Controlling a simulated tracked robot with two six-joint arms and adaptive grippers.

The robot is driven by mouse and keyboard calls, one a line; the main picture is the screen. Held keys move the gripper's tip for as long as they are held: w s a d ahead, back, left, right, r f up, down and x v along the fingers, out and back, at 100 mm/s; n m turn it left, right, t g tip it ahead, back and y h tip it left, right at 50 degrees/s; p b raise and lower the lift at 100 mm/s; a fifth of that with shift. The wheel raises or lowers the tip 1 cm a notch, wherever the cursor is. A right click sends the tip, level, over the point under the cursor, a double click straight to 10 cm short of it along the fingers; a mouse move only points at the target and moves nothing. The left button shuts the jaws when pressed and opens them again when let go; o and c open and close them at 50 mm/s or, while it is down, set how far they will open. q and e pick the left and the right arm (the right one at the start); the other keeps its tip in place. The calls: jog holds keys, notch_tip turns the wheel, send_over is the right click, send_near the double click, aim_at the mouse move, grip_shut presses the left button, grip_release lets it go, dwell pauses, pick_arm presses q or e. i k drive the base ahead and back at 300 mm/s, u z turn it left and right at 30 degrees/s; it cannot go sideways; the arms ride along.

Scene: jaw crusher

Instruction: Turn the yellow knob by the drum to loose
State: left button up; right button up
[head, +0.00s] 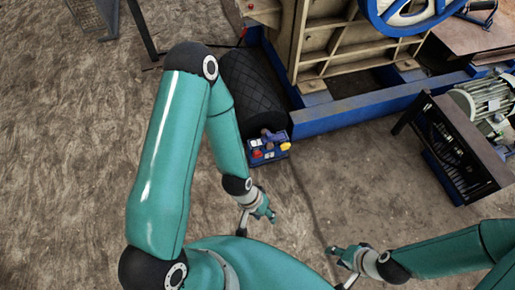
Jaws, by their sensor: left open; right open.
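A small yellow knob (286,146) sits at the right end of a blue control box (270,152) on the floor. The box also carries red and white parts, too small to make out. A black, ribbed drum (250,85) lies right behind the box. How the knob is set cannot be read at this size. My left gripper (258,222) is open and empty, below the box and apart from it. My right gripper (338,262) is open and empty, lower and further right, away from the box.
The tan crusher body (340,45) with a blue wheel (410,12) stands behind, on a blue base beam (375,105). A dark metal stand (455,145) with a grey motor (485,100) is at the right. The brown floor (350,185) between box and stand is clear.

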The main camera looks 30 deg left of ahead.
aim_at(285, 146)
jog(key=z, duration=0.4)
jog(key=i, duration=0.15)
jog(key=z, duration=4.95)
jog(key=i, duration=0.6)
jog(key=z, duration=5.65)
jog(key=i, duration=0.9)
